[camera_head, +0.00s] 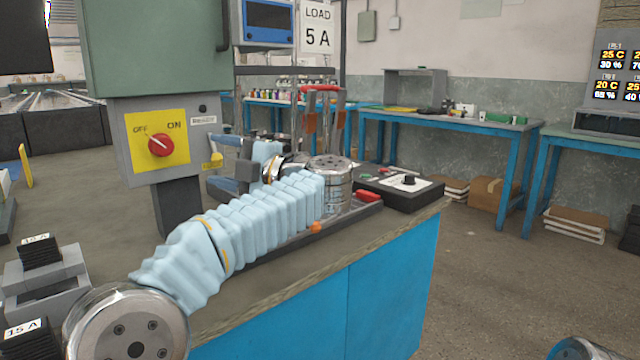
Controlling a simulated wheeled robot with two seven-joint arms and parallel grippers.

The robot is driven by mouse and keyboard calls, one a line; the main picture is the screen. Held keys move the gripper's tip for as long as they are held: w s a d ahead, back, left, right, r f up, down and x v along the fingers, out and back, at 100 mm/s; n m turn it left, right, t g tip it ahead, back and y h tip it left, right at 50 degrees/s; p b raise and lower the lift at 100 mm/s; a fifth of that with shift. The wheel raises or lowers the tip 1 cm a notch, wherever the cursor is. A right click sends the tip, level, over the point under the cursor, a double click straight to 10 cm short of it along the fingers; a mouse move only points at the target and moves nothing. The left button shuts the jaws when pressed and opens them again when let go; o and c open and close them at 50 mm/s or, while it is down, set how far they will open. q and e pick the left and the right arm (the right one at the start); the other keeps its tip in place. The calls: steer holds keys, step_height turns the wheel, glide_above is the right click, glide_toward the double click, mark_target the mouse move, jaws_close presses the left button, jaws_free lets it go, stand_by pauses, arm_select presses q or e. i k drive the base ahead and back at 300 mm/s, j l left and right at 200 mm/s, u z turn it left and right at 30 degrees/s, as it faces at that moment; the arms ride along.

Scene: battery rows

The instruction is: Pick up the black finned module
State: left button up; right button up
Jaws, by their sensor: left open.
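Two black finned modules with "15 A" labels stand at the left edge. One (39,252) sits on a grey block, and a nearer one (22,346) is cut off by the frame edge. I cannot tell which one the task names. My left arm, in a light blue sleeve, reaches in from the lower left across the bench. Its wrist bends back so that my left gripper (222,163) points left, beside the grey switch post. The gripper is open, apart from both modules, with nothing visible in it. My right gripper is out of view.
A grey switch box (158,140) with a red OFF/ON knob stands close to my left gripper. A red-handled lever device (322,100) and a black dial box (403,188) are behind the arm. The bench's front edge runs along the right.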

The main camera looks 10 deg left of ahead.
mark_target(41, 251)
steer(key=k+l, duration=0.1)
steer(key=l, duration=0.35)
steer(key=k+l, duration=0.1)
steer(key=l, duration=0.4)
steer(key=k+l, duration=0.1)
steer(key=l, duration=0.35)
